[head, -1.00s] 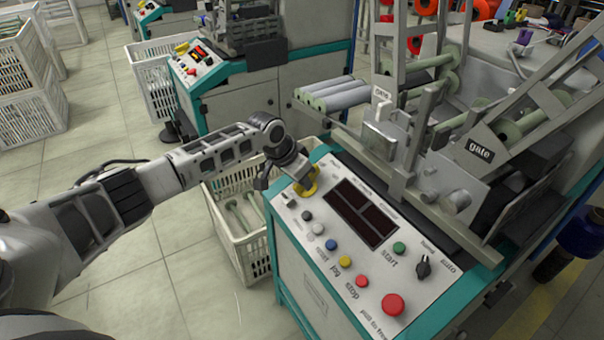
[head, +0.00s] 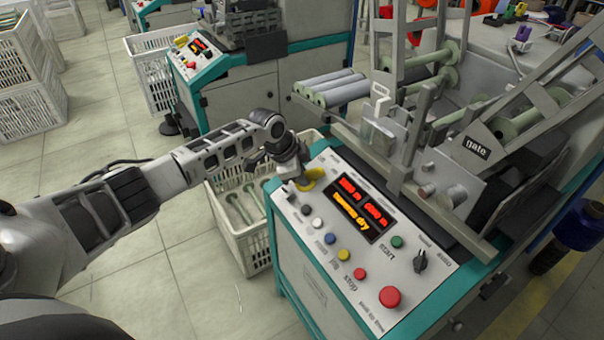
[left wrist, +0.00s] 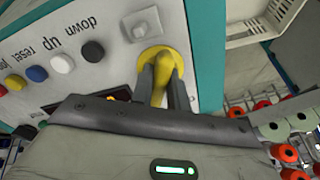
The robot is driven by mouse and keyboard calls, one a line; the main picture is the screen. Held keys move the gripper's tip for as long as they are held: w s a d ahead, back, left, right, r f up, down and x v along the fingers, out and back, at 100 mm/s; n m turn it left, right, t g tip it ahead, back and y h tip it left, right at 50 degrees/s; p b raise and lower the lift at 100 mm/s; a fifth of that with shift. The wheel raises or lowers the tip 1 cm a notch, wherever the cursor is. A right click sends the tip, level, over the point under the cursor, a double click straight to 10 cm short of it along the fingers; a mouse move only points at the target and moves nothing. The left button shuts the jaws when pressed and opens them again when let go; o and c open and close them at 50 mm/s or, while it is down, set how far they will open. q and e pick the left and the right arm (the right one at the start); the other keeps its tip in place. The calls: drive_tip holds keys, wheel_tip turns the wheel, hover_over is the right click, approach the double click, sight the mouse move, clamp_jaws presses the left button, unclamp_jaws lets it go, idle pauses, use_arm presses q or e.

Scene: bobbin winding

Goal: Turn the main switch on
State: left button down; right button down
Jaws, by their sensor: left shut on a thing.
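The main switch is a yellow rotary knob on a yellow round plate (head: 311,179) at the far left corner of the white control panel (head: 436,288). My left gripper (head: 300,176) reaches down onto it. In the left wrist view the two dark fingers (left wrist: 166,90) straddle the yellow switch handle (left wrist: 161,75) and are shut on it. The panel's display (head: 360,208) is lit with red digits and orange text. My right gripper is not in view.
The panel carries several push buttons, a large red stop button (head: 390,296) and a black selector (head: 420,261). A white crate (head: 245,240) with bobbins stands on the floor left of the machine. Metal gate arms (head: 478,148) rise behind the panel.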

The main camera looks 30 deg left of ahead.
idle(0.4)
use_arm(q)
drive_tip(key=c, duration=1.4)
unclamp_jaws()
drive_tip(key=shift+o, duration=0.2)
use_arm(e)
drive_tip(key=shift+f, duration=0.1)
use_arm(q)
drive_tip(key=p+v, duration=0.2)
drive_tip(key=v, duration=1.4)
drive_tip(key=shift+p, duration=0.3)
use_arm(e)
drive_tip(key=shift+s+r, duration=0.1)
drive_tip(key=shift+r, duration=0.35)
use_arm(q)
drive_tip(key=shift+s, duration=0.1)
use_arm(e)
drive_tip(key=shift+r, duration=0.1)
